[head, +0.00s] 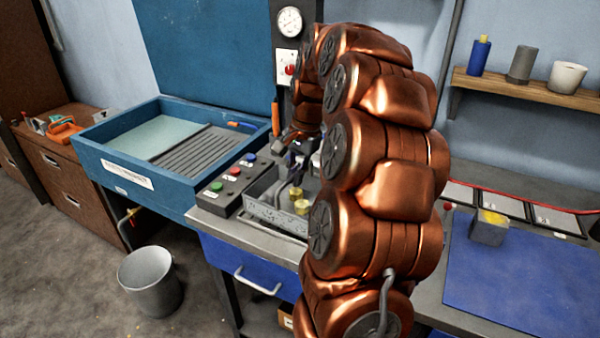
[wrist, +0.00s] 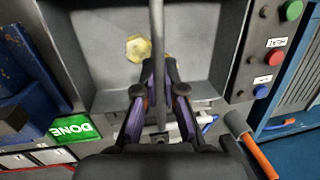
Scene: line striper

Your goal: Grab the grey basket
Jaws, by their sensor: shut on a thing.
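The grey basket (head: 270,217) stands at the left end of the bench, right of the button panel, with yellow metal pieces (head: 301,206) inside. My gripper (head: 293,172) is above it, partly hidden by my copper arm in the head view. In the wrist view my gripper (wrist: 160,78) has its fingers closed on the thin grey handle bar (wrist: 157,28) of the basket (wrist: 205,45). A yellow nut-like piece (wrist: 138,48) lies on the basket floor beyond the fingertips. The basket's right side is hidden by my arm in the head view.
A button panel (head: 233,186) stands left of the basket, and a blue wash tub (head: 170,190) is farther left. A bucket (head: 150,281) stands on the floor. A green DONE sign (wrist: 73,129) shows in the wrist view.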

